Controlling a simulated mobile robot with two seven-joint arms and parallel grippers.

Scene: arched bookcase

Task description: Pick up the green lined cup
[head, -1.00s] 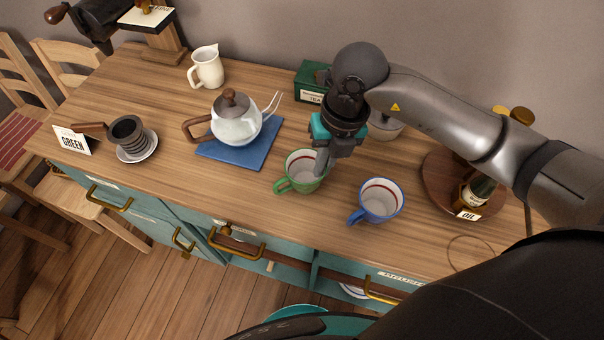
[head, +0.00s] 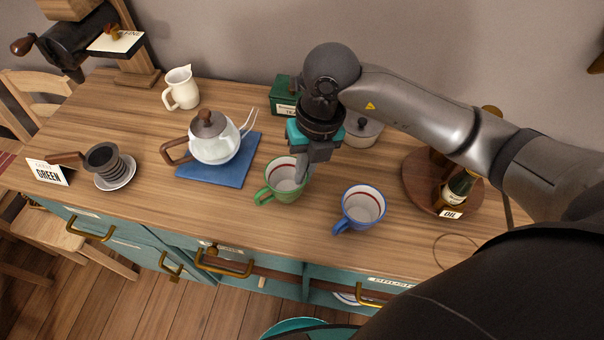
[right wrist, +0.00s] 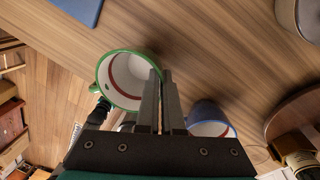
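The green lined cup (head: 284,181) stands upright on the wooden counter, white inside with a red band and a green handle on its left. It also shows in the right wrist view (right wrist: 125,82). My right gripper (head: 303,176) points down at the cup's right rim. In the right wrist view its fingers (right wrist: 163,76) are close together, with the cup's rim running in between their tips, so it looks shut on the cup's wall. The fingers hide part of the rim. My left gripper is not in view.
A blue cup (head: 362,208) stands close on the right. A teapot (head: 214,142) on a blue mat (head: 236,172) is on the left. A green tea box (head: 284,95) and a lidded pot (head: 362,132) stand behind. A round wooden tray (head: 415,185) holds an oil bottle (head: 458,188).

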